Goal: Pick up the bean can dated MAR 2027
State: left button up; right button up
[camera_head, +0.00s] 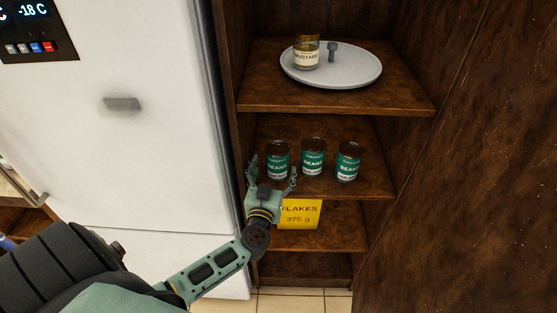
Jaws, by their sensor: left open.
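Three bean cans stand upright in a row on the middle shelf (360,188): a left bean can (278,160), a middle bean can (313,157) and a right bean can (348,161). All have green labels reading BEANS with a pale strip below. The dates on the strips are too small to read, so I cannot tell which is MAR 2027. My left gripper (273,172) is open in front of the left can, with one finger on each side of it in the picture. I cannot tell how far apart in depth they are. My right gripper is not in view.
A mustard jar (306,56) stands on a round grey turntable (352,75) with a knob on the upper shelf. A yellow FLAKES box (300,215) is below the cans. A white fridge (140,150) is left; a brown wooden panel (460,200) is right.

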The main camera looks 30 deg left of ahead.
pick_arm(q)
jog(key=x, duration=0.5)
jog(key=shift+w+a+f+b, duration=0.1)
jog(key=shift+w+f+b, duration=0.1)
jog(key=shift+w+b, duration=0.1)
jog(key=shift+s, duration=0.1)
jog(key=shift+r, duration=0.1)
jog(key=shift+c, duration=0.2)
jog(key=c, duration=1.7)
